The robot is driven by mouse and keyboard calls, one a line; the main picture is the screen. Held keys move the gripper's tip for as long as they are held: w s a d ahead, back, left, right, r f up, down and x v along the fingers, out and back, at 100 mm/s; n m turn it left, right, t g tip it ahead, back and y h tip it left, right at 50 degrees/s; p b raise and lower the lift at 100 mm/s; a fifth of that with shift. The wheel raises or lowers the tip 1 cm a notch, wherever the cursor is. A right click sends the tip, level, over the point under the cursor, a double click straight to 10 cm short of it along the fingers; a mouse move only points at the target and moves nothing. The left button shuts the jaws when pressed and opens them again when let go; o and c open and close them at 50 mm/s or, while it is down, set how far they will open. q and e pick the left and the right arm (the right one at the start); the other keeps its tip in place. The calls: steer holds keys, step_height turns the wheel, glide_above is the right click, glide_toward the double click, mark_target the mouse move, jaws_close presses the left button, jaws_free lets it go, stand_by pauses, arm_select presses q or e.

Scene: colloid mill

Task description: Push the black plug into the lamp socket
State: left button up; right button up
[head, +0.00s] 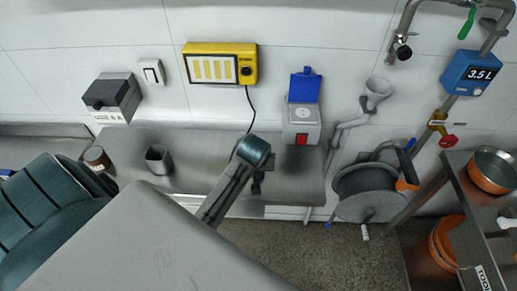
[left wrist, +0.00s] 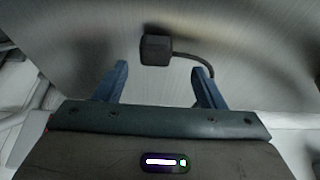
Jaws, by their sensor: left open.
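The black plug (left wrist: 155,49) lies on or just above the brushed metal worktop, a little beyond and between my fingertips in the left wrist view. Its cable bends off to the right. My left gripper (left wrist: 160,70) is open and empty, a finger on each side short of the plug. In the head view my left wrist hides the plug; the black cable runs down from the yellow lamp (head: 219,64) behind it. The socket (head: 302,113) is a round white face on a grey wall box with its blue lid (head: 304,87) raised and a red switch below. My right gripper is not seen.
The metal worktop (head: 210,150) holds a metal cup (head: 158,159) and a brown-topped jar (head: 97,158) at left. A funnel (head: 377,92) and a hose reel (head: 370,190) stand right of the socket. A shelf with an orange pan (head: 492,170) is at far right.

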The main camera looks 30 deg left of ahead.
arm_select(q)
steer(key=shift+w+f+p, duration=0.2)
steer(key=shift+f+p, duration=0.15)
steer(key=p+x, duration=0.1)
steer(key=x, duration=0.2)
steer(key=shift+w+d+f, duration=0.1)
steer(key=shift+d+f, duration=0.05)
steer(key=shift+w+f, duration=0.15)
steer(key=shift+f, duration=0.3)
steer(key=c, duration=1)
steer(key=shift+r, duration=0.2)
